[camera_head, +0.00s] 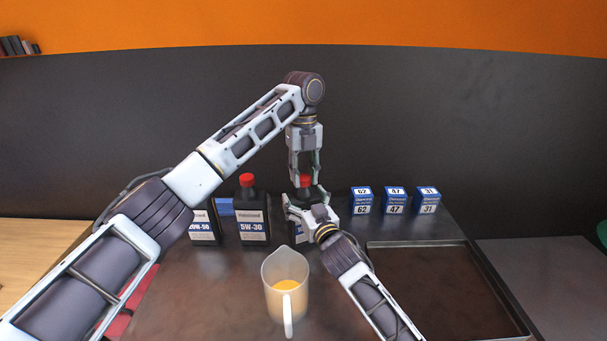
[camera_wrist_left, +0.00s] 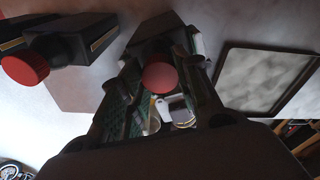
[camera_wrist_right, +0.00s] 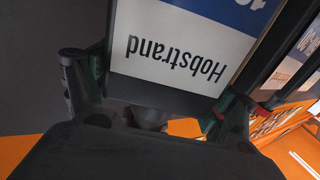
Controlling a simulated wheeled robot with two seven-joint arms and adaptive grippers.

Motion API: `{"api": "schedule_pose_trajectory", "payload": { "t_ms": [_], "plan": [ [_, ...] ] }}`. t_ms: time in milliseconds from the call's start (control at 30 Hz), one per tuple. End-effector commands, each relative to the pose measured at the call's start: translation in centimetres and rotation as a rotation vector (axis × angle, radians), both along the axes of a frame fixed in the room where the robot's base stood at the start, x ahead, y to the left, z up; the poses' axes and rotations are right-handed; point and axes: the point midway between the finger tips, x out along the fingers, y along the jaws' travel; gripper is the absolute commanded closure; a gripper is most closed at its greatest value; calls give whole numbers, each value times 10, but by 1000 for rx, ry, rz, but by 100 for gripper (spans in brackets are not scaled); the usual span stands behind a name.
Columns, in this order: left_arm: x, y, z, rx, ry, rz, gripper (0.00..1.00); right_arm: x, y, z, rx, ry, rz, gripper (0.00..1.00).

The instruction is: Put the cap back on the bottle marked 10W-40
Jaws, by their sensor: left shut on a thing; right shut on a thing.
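A dark oil bottle (camera_head: 299,237) stands in the middle of the bench, its grade marking mostly hidden by my right arm. My right gripper (camera_head: 304,201) is shut around its upper part. The right wrist view shows the bottle's white and blue Hobstrand label (camera_wrist_right: 180,45) upside down between the fingers. My left gripper (camera_head: 305,172) points straight down above the bottle and is shut on a red cap (camera_head: 305,181). The cap also shows between the fingers in the left wrist view (camera_wrist_left: 160,77). The cap is over the bottle's top; I cannot tell whether it touches the neck.
A red-capped 5W-30 bottle (camera_head: 253,215) and another bottle (camera_head: 205,225) stand to the left. A clear jug with orange liquid (camera_head: 286,285) stands in front. Blue and white boxes (camera_head: 395,200) stand at the back right, behind an empty dark tray (camera_head: 455,243).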

Motion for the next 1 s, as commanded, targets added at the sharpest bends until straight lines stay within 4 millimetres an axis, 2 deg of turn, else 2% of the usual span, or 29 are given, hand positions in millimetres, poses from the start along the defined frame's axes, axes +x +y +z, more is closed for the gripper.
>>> {"api": "schedule_pose_trajectory", "payload": {
  "t_ms": [667,800,833,1000],
  "plan": [
    [0,-1,0,1,-2,-548,76,-1,1,-1,-2,1,1,81],
    [0,-1,0,0,-2,-547,76,-1,1,-1,-2,1,1,81],
    [0,-1,0,0,-2,-547,66,-1,1,-1,-2,1,1,81],
    [0,-1,0,0,-2,-546,46,-1,1,-1,-2,1,1,81]
  ]
}}
